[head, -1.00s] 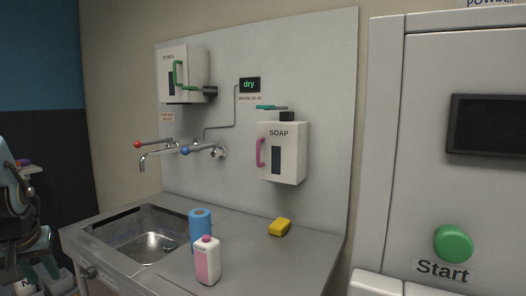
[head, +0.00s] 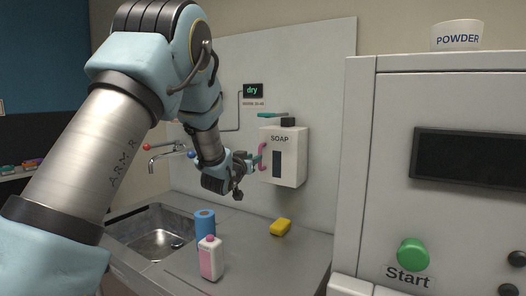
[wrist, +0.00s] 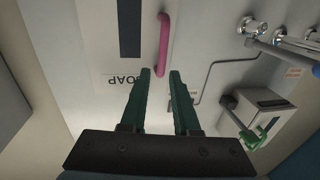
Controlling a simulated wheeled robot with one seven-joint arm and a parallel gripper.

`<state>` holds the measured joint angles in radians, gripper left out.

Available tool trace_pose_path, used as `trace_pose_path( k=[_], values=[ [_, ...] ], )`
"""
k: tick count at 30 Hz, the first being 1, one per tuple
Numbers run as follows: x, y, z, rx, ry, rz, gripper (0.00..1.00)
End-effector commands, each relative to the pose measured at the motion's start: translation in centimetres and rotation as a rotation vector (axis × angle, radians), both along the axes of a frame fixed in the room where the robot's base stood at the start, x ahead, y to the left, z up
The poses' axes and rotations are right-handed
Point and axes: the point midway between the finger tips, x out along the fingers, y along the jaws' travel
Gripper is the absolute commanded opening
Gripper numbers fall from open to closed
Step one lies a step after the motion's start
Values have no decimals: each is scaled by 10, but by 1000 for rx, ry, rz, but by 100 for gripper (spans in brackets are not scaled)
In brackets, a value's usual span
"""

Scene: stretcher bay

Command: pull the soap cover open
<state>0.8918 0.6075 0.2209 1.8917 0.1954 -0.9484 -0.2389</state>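The white soap dispenser box (head: 296,158) hangs on the grey wall panel, with a dark window and a pink vertical handle (head: 263,151) on its front cover. The cover looks closed. My gripper (head: 257,161) is at the handle, reaching in from the left. In the wrist view the soap cover (wrist: 90,45) appears upside down. There the green fingers of my gripper (wrist: 161,73) are apart, and one end of the pink handle (wrist: 164,42) shows in line with the gap between the tips. I cannot tell whether the tips are around the handle or just short of it.
Below are a sink (head: 158,243), a blue roll (head: 205,228), a pink-and-white bottle (head: 210,259) and a yellow sponge (head: 281,227) on the counter. Taps (wrist: 282,42) and a towel box (wrist: 260,112) show in the wrist view. A machine (head: 420,180) stands at the right.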

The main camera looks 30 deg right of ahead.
Motion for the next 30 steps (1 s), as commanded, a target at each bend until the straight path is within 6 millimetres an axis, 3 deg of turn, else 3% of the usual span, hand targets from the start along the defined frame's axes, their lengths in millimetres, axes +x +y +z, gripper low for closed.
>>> trace_pose_path(
  k=[6, 12, 25, 30],
  values=[
    [27, -32, 4, 1, 1, 0, 30],
    [43, -50, 2, 2, 1, 1, 30],
    [49, -57, 0, 2, 1, 2, 30],
    [49, -57, 0, 2, 1, 2, 12]
  ],
)
